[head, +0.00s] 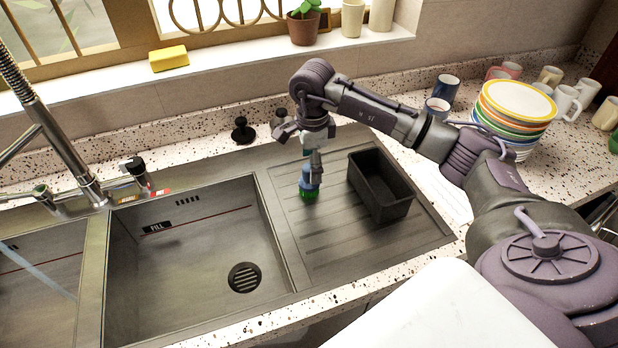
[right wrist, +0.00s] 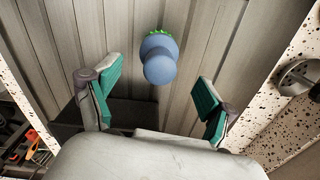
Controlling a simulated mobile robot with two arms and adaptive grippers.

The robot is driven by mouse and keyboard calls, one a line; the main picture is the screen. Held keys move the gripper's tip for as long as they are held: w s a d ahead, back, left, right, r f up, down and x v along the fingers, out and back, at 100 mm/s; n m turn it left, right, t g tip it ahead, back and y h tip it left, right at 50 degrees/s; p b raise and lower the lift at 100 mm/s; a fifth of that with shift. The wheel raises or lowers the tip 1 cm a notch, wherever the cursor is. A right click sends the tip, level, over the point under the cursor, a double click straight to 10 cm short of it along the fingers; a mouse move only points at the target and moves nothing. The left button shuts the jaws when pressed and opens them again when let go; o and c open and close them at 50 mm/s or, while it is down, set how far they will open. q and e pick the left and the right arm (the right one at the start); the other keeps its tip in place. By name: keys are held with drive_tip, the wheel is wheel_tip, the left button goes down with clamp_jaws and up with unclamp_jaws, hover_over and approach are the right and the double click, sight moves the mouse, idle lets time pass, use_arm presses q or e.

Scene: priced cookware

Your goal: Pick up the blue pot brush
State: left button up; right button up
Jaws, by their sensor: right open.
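The blue pot brush (head: 309,183) with green bristles stands on the ribbed drainboard (head: 285,205), to the right of the sink basin. In the right wrist view the brush (right wrist: 159,60) shows its rounded blue knob, with green bristles at its far edge. My right gripper (head: 313,160) is above the brush and partly covers it in the head view. In the right wrist view the right gripper (right wrist: 155,95) is open, with green-padded fingers spread wide to either side of the brush's line. Nothing is between the pads. My left gripper is not in view.
A dark rectangular bin (head: 380,190) stands on the drainboard just right of the brush. An empty sink basin (head: 190,270) lies to the left. Stacked plates (head: 515,105) and several mugs stand on the right counter. A yellow sponge (head: 168,58) lies on the sill.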

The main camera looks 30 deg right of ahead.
drive_tip(key=shift+a+f+p, duration=0.1)
drive_tip(key=shift+f+p, duration=0.2)
drive_tip(key=shift+f, duration=0.25)
wheel_tip(320, 180, down, 4)
drive_tip(key=shift+a+r+p, duration=0.15)
drive_tip(key=shift+r+p, duration=0.05)
drive_tip(key=shift+p, duration=0.6)
drive_tip(key=shift+f, duration=0.5)
drive_tip(key=shift+c, duration=0.2)
drive_tip(key=c, duration=1.2)
drive_tip(key=shift+r, duration=0.1)
drive_tip(key=shift+c, duration=0.2)
